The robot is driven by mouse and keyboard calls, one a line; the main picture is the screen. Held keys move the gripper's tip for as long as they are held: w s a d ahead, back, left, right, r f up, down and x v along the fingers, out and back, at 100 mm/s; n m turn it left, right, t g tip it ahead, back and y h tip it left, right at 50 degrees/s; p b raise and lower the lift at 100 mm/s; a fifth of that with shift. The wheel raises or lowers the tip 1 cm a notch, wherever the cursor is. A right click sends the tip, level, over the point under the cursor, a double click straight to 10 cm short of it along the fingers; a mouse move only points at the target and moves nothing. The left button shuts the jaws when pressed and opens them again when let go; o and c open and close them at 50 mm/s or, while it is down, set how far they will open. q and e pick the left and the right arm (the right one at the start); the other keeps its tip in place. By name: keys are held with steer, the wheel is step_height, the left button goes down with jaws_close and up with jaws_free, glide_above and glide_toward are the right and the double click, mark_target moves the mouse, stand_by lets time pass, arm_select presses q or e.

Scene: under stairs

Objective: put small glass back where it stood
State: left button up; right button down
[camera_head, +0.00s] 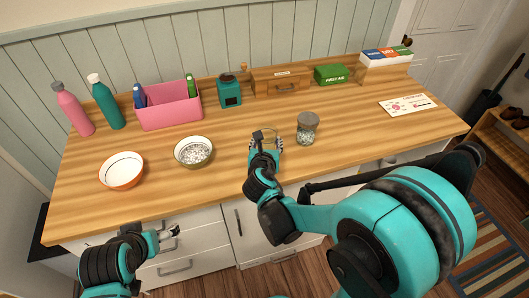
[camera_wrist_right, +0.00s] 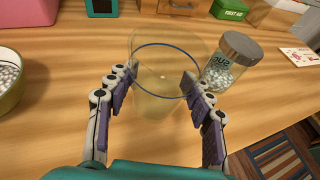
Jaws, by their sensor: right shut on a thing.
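A small clear glass (camera_wrist_right: 160,97) with a dark blue ring near its rim stands upright between the fingers of my right gripper (camera_wrist_right: 159,82) in the right wrist view. The gripper is shut on it, with the purple pads at its sides. In the head view my right gripper (camera_head: 266,144) is over the middle of the wooden counter, and the glass is hard to make out. I cannot tell whether its base touches the counter. My left gripper (camera_head: 169,238) is low in front of the counter's drawers, away from everything; its finger opening is unclear.
A lidded jar (camera_head: 307,129) stands close to the right of the glass. A bowl of pale bits (camera_head: 194,152) and an orange-white bowl (camera_head: 121,171) are to the left. A pink bin (camera_head: 170,114), bottles and boxes line the back. The counter's front right is bare.

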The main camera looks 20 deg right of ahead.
steer(key=w+f, duration=0.1)
steer(key=w+f+b, duration=0.1)
steer(key=w, duration=0.1)
steer(key=shift+w+a+f, duration=0.1)
steer(key=shift+w, duration=0.15)
step_height(320, 180, down, 4)
steer(key=shift+f+b, duration=0.1)
steer(key=shift+b, duration=1)
steer(key=shift+f, duration=0.1)
steer(key=c, duration=0.6)
jaws_free()
steer(key=shift+c, duration=0.2)
